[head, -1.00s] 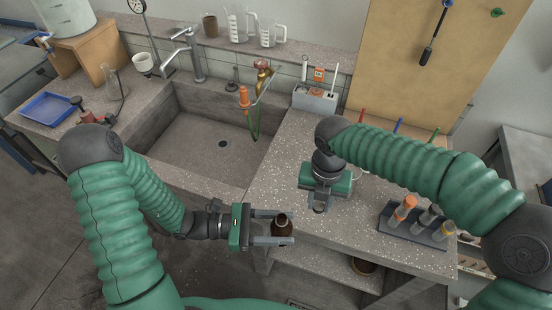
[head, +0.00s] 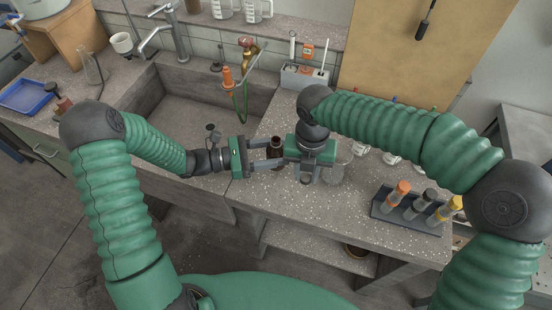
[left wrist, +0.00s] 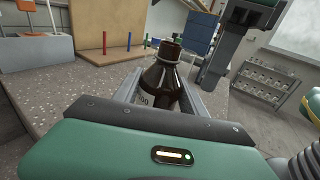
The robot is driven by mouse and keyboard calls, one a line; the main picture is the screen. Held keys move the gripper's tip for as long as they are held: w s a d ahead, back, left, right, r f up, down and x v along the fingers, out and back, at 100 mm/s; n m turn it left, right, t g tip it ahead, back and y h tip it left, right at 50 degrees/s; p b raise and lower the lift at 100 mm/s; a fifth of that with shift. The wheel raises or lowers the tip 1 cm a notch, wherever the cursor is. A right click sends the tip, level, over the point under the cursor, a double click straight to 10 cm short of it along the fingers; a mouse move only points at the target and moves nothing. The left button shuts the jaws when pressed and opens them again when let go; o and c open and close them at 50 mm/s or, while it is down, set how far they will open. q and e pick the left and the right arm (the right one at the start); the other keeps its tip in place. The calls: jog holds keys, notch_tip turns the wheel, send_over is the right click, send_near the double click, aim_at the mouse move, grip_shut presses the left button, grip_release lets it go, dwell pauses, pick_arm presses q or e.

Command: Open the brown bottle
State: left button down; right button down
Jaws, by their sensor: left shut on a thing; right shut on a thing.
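The brown bottle (head: 276,148) is upright between the fingers of my left gripper (head: 268,152), which is shut on its body. It also shows in the left wrist view (left wrist: 160,85), with a narrow neck and a bare-looking rim with no cap visible on it. My right gripper (head: 306,176) is just right of the bottle, pointing down over the bench. It is shut on a small dark thing that looks like the bottle's cap, mostly hidden by the fingers. I cannot tell whether the bottle touches the bench.
A clear glass beaker (head: 336,168) stands close to the right of my right gripper. A rack (head: 408,214) with capped tubes stands at the bench's right front. The sink (head: 185,110) lies left of the bottle. Bench front (head: 290,205) is clear.

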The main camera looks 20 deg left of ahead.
pick_arm(q)
notch_tip(320, 180, down, 4)
jog(key=shift+s+r, duration=0.1)
jog(key=shift+r, duration=0.1)
jog(key=shift+a, duration=0.2)
jog(key=c, duration=0.9)
grip_release()
jog(key=shift+o, duration=1.3)
jog(key=shift+d, duration=0.15)
